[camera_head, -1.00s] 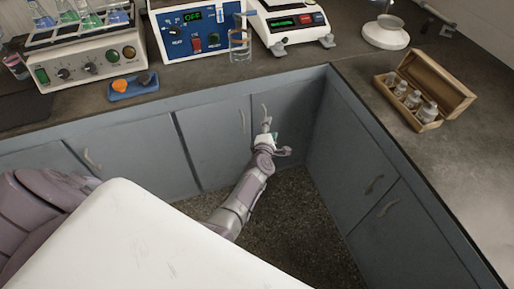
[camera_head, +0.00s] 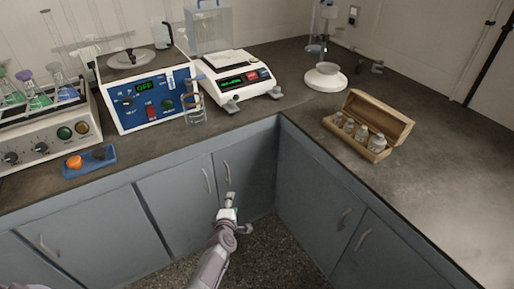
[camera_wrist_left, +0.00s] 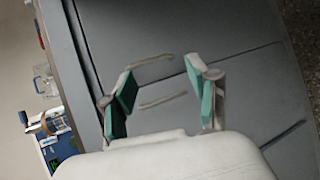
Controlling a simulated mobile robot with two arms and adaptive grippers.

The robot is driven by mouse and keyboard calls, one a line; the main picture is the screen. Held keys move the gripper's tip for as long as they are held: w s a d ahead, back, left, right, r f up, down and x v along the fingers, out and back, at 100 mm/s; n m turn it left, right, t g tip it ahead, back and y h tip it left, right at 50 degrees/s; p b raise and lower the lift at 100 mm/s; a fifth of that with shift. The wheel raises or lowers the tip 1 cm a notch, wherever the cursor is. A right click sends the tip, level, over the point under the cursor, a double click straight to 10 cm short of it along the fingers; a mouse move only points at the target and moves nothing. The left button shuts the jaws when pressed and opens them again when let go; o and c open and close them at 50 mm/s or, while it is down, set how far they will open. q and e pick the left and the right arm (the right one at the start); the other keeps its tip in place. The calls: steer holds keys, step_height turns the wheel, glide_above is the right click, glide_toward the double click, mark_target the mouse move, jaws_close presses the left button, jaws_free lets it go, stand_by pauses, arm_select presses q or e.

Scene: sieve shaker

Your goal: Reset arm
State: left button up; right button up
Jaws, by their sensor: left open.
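My left gripper (camera_head: 229,201) hangs in front of the blue-grey cabinet doors, near the inner corner and below the counter edge. In the left wrist view, its two fingers with teal pads (camera_wrist_left: 160,97) stand wide apart with nothing between them. Cabinet doors with bar handles (camera_wrist_left: 152,62) show beyond the fingers in that view. My right gripper is not in view.
The dark L-shaped counter (camera_head: 262,125) carries a blue control box (camera_head: 150,103) reading OFF, a white balance (camera_head: 238,80), a glass beaker (camera_head: 194,110), a flask shaker (camera_head: 42,142) and an open wooden box of bottles (camera_head: 370,125). Floor (camera_head: 262,258) shows below the cabinets.

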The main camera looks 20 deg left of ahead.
arm_select(q)
steer(key=s+d+f+m+g+h+p, duration=0.1)
steer(key=s+d+f+m+g+h, duration=0.15)
steer(key=s+f+m, duration=0.55)
steer(key=s+d+f+m+g+h, duration=0.1)
steer(key=s+d+f+m+g, duration=0.2)
steer(key=s+f, duration=0.85)
steer(key=s+a+f+m+g, duration=0.1)
steer(key=s+m, duration=0.3)
steer(key=s, duration=0.7)
steer(key=s+a+f+m+g, duration=0.1)
steer(key=s+f+m+g, duration=0.2)
steer(key=s, duration=0.8)
steer(key=s+a+f+m+g+p, duration=0.1)
steer(key=s+f+m+g, duration=0.2)
steer(key=s+m, duration=0.3)
steer(key=s, duration=0.5)
steer(key=shift+s, duration=0.35)
steer(key=shift+w+y, duration=0.1)
steer(key=shift+y, duration=0.15)
